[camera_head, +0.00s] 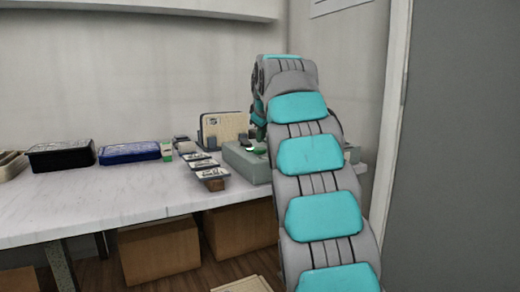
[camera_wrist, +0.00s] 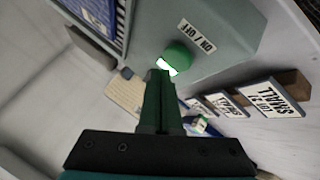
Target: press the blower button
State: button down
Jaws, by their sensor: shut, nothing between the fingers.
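A round green button (camera_wrist: 178,59) sits on a grey-green box (camera_wrist: 225,62), beside a label reading "ON / OFF" (camera_wrist: 197,38). A bright white patch shows at the button's lower left edge. My gripper (camera_wrist: 159,78) is shut and empty, its green fingertips right by that edge in the wrist view. I cannot tell whether they touch the button. In the head view the box (camera_head: 238,161) stands on the table, its right part hidden behind my arm. My gripper there is small and mostly hidden by the arm.
Several small labelled holders (camera_head: 203,165) stand left of the box; they show in the wrist view (camera_wrist: 270,97). A beige panel (camera_head: 222,128) stands behind. A blue box (camera_head: 130,152) and a black box (camera_head: 62,155) are further left. The table front (camera_head: 120,200) is clear.

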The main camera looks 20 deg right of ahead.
aim_at(261, 150)
jog(key=shift+f, duration=0.4)
jog(key=shift+f+b, duration=0.5)
jog(key=shift+b, duration=0.15)
dwell(0.5)
jog(key=shift+r, duration=0.15)
jog(key=shift+r+p, duration=0.8)
notch_tip(261, 150, up, 6)
jog(key=p, duration=0.5)
